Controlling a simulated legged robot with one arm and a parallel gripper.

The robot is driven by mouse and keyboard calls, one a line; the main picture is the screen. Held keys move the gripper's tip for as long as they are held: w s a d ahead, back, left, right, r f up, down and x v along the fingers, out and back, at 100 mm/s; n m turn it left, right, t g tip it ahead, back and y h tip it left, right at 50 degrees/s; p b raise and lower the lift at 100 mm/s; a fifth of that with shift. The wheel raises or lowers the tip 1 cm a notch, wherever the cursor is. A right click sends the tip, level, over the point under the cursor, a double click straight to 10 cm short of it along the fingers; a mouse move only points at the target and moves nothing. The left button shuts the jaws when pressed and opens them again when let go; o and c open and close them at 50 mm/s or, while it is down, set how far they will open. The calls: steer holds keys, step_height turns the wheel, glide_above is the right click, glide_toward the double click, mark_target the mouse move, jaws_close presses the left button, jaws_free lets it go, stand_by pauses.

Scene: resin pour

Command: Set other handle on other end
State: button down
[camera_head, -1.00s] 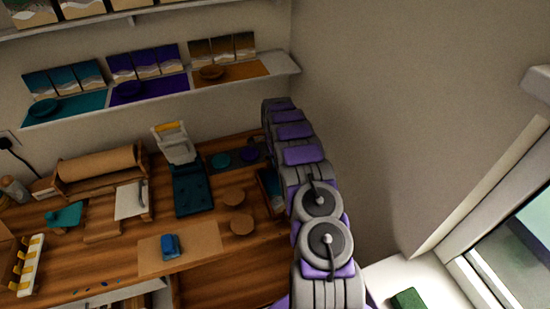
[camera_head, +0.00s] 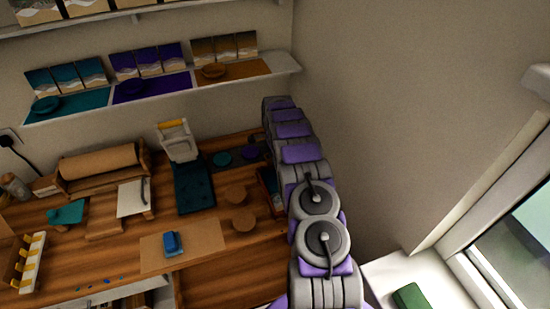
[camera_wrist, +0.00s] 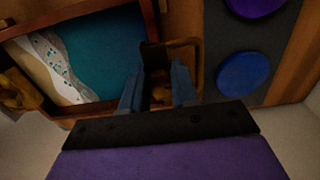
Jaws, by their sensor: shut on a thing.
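A wooden-rimmed tray (camera_wrist: 148,20) with a teal, white and sand resin picture fills the upper left of the wrist view. Part of it shows beside my arm in the head view (camera_head: 268,182). A brass-coloured handle (camera_wrist: 18,92) is at the tray's left end. My gripper (camera_wrist: 158,88) has its blue fingers shut on another brownish handle (camera_wrist: 197,66), close beside the tray's right end. I cannot tell whether this handle touches the rim. In the head view my arm hides the gripper.
A dark mat (camera_wrist: 222,60) with purple and blue discs lies right of the held handle. A wall rises behind my arm.

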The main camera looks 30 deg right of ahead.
steer(key=shift+d+f, duration=0.2)
steer(key=shift+f, duration=0.25)
steer(key=shift+s+a+f, duration=0.1)
steer(key=shift+s+f, duration=0.05)
steer(key=shift+a, duration=0.1)
steer(key=shift+f, duration=0.1)
steer(key=shift+f, duration=0.55)
stand_by(1.9)
steer(key=c, duration=0.8)
jaws_free()
steer(key=shift+r, duration=0.1)
steer(key=shift+r+p, duration=1.05)
steer(key=shift+r, duration=2.9)
